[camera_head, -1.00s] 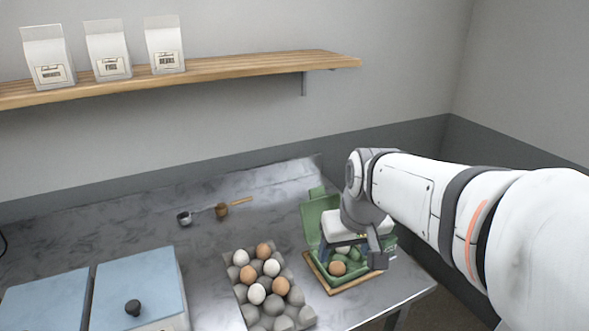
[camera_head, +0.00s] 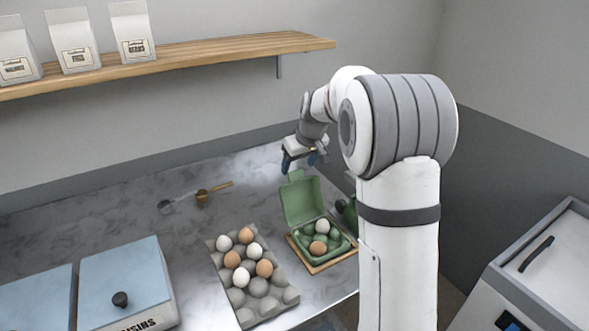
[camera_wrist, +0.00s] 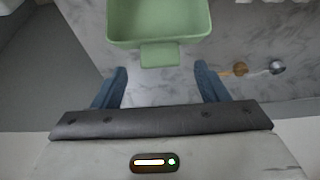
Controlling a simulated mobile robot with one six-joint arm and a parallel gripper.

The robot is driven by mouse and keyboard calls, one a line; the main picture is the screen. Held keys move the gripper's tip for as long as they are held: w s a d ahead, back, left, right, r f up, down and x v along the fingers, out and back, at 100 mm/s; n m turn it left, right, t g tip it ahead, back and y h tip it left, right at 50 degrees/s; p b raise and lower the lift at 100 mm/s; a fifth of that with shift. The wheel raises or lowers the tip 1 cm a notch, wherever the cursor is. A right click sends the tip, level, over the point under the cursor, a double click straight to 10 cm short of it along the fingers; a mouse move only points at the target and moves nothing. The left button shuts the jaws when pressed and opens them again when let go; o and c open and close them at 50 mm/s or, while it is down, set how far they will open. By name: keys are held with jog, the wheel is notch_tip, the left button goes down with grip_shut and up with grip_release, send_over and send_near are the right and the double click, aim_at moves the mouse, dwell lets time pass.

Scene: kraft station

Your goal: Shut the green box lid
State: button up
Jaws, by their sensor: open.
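The green box (camera_head: 325,237) sits on a wooden board on the counter in the head view. Its lid (camera_head: 301,200) stands raised at the back, hinged open, with a small tab at its top edge. A white egg (camera_head: 322,226) and a brown egg (camera_head: 318,248) lie in its cups. My gripper (camera_head: 300,162) is open and empty, behind and above the lid. In the wrist view, the lid (camera_wrist: 160,20) with its tab (camera_wrist: 159,55) lies just beyond my spread blue fingers (camera_wrist: 160,88), apart from them.
A grey egg tray (camera_head: 277,305) with white and brown eggs stands left of the box. Two scoops (camera_head: 202,197) lie farther back. A blue-lidded bin (camera_head: 125,280) is at left. A shelf (camera_head: 180,60) with bags hangs above. A dark green item (camera_head: 347,212) sits beside the box.

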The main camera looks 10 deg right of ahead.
aim_at(296, 172)
jog(key=shift+x, duration=1.85)
